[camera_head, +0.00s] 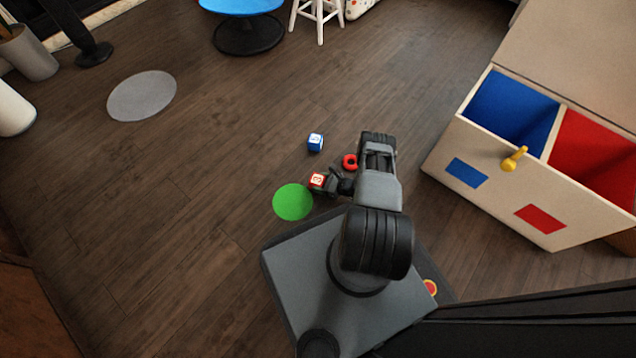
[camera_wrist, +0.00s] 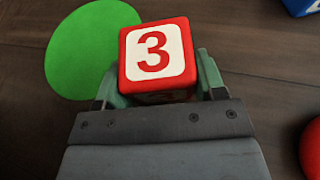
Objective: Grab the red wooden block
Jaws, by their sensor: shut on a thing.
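The red wooden block (camera_head: 317,181) has a white face with a red 3. It sits between the fingers of my gripper (camera_head: 326,183), close to the right edge of the green disc. In the wrist view the block (camera_wrist: 156,55) fills the space between the two green fingertips, and my gripper (camera_wrist: 158,85) is shut on it. The fingers press its left and right sides. Its lower part is hidden behind the gripper body. I cannot tell whether it is touching the floor.
A green disc (camera_head: 293,202) lies on the floor beside the block. A blue block (camera_head: 315,142) and a red ring-like object (camera_head: 350,162) are nearby. A wooden box (camera_head: 487,150) with blue and red compartments stands at right. The floor at left is clear around a grey disc (camera_head: 142,96).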

